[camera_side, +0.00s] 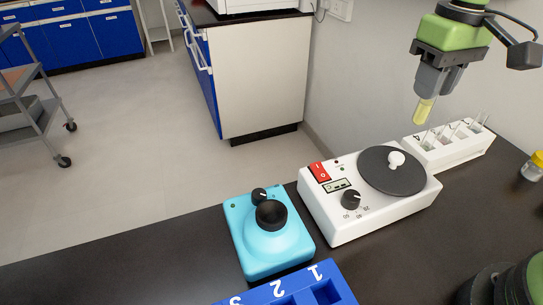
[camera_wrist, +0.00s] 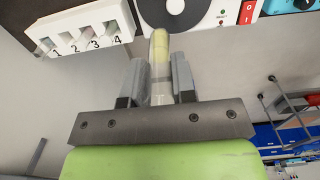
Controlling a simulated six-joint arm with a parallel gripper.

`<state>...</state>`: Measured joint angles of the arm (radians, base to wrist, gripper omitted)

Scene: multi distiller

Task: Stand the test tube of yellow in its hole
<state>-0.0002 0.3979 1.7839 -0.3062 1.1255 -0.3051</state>
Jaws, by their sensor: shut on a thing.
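The test tube of yellow (camera_side: 423,110) hangs below my gripper (camera_side: 434,88), nearly upright with a slight tilt. My gripper is shut on it, and its lower part is free in the air. The tube also shows in the wrist view (camera_wrist: 159,62), between the two grey fingers of my gripper (camera_wrist: 158,85). The white rack (camera_side: 450,147) with numbered holes stands on the bench below the tube. In the wrist view the rack (camera_wrist: 80,40) shows numbers 1 to 4 at the upper left. Clear tubes stand in it in the side view. The tube is above the rack's left end, apart from it.
A white centrifuge-like device (camera_side: 330,210) with a dark round plate (camera_side: 385,172) stands left of the rack. A cyan mixer (camera_side: 265,245) and a blue numbered rack (camera_side: 315,285) are nearer the front. A small yellow jar (camera_side: 534,168) stands at the right.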

